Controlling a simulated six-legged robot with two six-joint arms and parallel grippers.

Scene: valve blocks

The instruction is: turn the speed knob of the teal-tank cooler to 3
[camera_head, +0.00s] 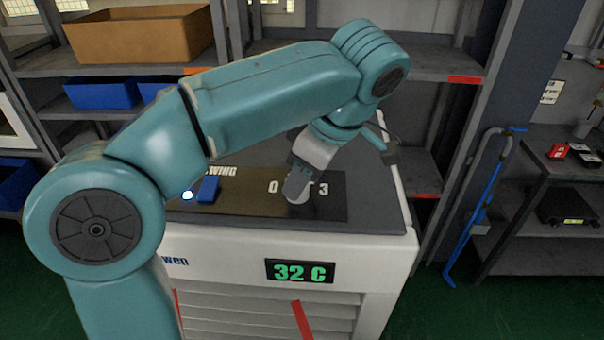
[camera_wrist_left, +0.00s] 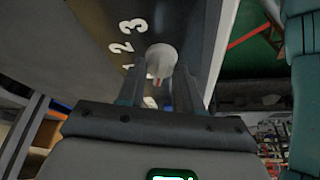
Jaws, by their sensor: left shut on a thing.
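The cooler (camera_head: 385,232) is a white cabinet with a dark top panel and a green 32 C display (camera_head: 299,272). Its teal tank cannot be made out. The pale round speed knob (camera_wrist_left: 161,58) shows in the left wrist view beside the white digits. A small reddish mark on it faces roughly the 0, but its exact setting is hard to tell. My left gripper (camera_head: 298,187) reaches down onto the panel between the 0 and 3. It also shows in the left wrist view (camera_wrist_left: 159,78), shut on the knob. My right gripper is out of view.
A blue swing switch (camera_head: 208,189) and a lit white spot (camera_head: 187,195) are left of the knob. Shelves with a cardboard box (camera_head: 139,33) and blue bins (camera_head: 102,94) stand behind. A blue handle bar (camera_head: 487,205) and a dark table (camera_head: 550,160) are at right.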

